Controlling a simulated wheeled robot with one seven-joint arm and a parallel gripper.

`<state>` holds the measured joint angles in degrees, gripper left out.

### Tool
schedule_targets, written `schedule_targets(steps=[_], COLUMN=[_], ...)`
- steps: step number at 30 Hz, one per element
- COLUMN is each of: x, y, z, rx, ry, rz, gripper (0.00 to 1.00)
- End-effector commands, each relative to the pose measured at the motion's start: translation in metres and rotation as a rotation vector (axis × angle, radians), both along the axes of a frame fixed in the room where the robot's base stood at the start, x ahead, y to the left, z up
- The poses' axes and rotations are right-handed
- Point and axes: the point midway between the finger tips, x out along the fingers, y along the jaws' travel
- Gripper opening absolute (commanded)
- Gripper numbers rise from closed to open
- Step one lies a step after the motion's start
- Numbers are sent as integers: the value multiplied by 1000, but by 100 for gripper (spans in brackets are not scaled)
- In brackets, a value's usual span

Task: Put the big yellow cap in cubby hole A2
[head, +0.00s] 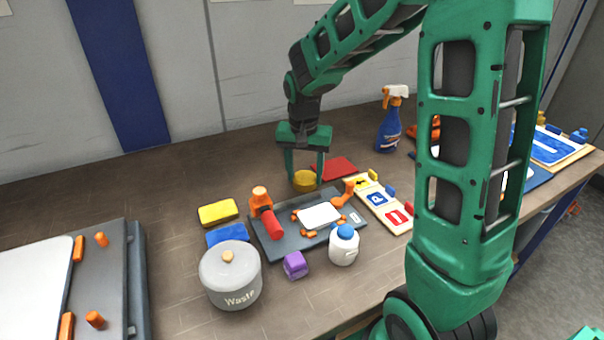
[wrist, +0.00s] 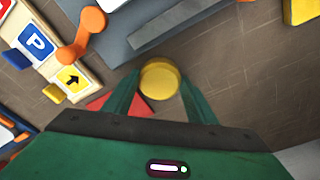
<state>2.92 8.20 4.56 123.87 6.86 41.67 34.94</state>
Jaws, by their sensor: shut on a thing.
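The big yellow cap (head: 305,181) is a round yellow piece near the back edge of the grey work board (head: 276,238). My gripper (head: 304,178) points down with one finger on each side of the cap. In the wrist view the cap (wrist: 159,79) sits between the tips of my two green fingers (wrist: 158,88), and the gripper is shut on it. I cannot tell whether the cap touches the table or is slightly above it. I cannot make out a cubby hole marked A2 in either view.
A red piece (head: 334,168) lies close behind the gripper. A sign rack (head: 382,203) stands to the right, a blue spray bottle (head: 390,125) behind it. A grey waste pot (head: 230,278), white bottle (head: 343,246) and purple block (head: 295,265) stand in front. The back left table is clear.

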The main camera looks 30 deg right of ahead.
Motion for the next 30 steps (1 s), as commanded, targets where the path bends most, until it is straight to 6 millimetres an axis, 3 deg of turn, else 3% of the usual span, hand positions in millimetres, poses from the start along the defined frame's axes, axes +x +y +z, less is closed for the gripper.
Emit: schedule_targets(steps=[5,6,8,20,30], x=[0,0,0,0,-4], y=[0,0,0,1,6], z=[-1,-2,-1,4,63], rx=[0,0,0,0,0], ry=[0,0,0,-1,-5], rz=[0,0,0,1,1], gripper=[27,56,70,70,70])
